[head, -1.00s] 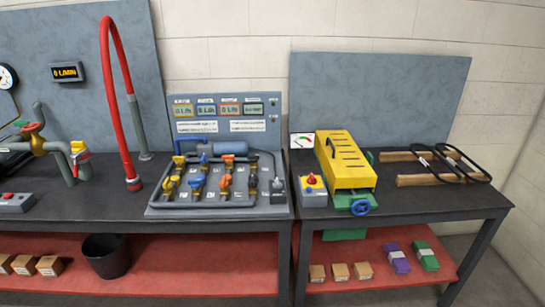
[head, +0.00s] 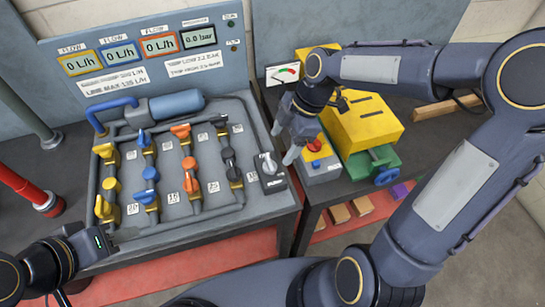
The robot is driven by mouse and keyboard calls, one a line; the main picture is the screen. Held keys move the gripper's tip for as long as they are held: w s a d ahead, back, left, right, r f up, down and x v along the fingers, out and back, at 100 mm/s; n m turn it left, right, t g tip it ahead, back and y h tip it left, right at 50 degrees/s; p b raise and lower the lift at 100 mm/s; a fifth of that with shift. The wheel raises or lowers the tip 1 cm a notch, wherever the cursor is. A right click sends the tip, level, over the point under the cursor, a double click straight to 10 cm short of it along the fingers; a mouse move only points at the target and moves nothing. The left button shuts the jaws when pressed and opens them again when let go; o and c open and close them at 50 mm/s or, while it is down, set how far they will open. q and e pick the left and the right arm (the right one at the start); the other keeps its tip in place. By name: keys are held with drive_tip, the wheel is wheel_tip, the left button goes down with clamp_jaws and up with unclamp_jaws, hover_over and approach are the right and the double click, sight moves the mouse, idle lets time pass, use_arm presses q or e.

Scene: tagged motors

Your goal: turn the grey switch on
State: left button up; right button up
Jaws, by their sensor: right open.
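The grey switch (head: 269,171) is a small dark box with a light grey lever on top, at the right end of the pipe panel (head: 255,205). My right gripper (head: 284,142) is open and empty. It comes down from above and appears just behind and to the right of the grey switch, between it and the box with the red button. I cannot tell its exact height or whether it touches anything. My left gripper (head: 112,241) is low at the left, by the front left corner of the panel; its jaw opening is unclear.
A box with a red button (head: 317,158) stands right of my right gripper, beside the yellow-and-green machine (head: 368,125). Blue, orange, yellow and dark valve handles stand on the panel. Its display board (head: 140,55) rises behind, reading zeros.

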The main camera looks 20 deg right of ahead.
sight(270, 163)
drive_tip(key=x, duration=0.7)
drive_tip(key=shift+a+f, duration=0.2)
drive_tip(key=c, duration=1)
drive_tip(key=shift+f+m+t+b, duration=0.2)
drive_tip(key=shift+m+t+b, duration=0.6)
drive_tip(key=shift+m+b, duration=0.85)
drive_tip(key=m+t+b, duration=0.1)
drive_tip(key=m+b, duration=0.1)
drive_tip(key=m+h+b, duration=0.1)
drive_tip(key=m+b, duration=0.1)
drive_tip(key=m, duration=0.1)
drive_tip(key=shift+s+a+m+t, duration=0.15)
drive_tip(key=shift+m+t, duration=0.1)
drive_tip(key=shift+t, duration=0.15)
drive_tip(key=m+h+b, duration=0.1)
drive_tip(key=m+b, duration=0.1)
drive_tip(key=m+t+b, duration=0.1)
drive_tip(key=m+b, duration=0.2)
drive_tip(key=shift+s+a+h, duration=0.1)
drive_tip(key=shift+h, duration=0.3)
drive_tip(key=shift+r+m+h+b, duration=0.15)
drive_tip(key=shift+m+h+b, duration=0.55)
drive_tip(key=shift+m+b, duration=1.1)
drive_tip(key=shift+m, duration=0.3)
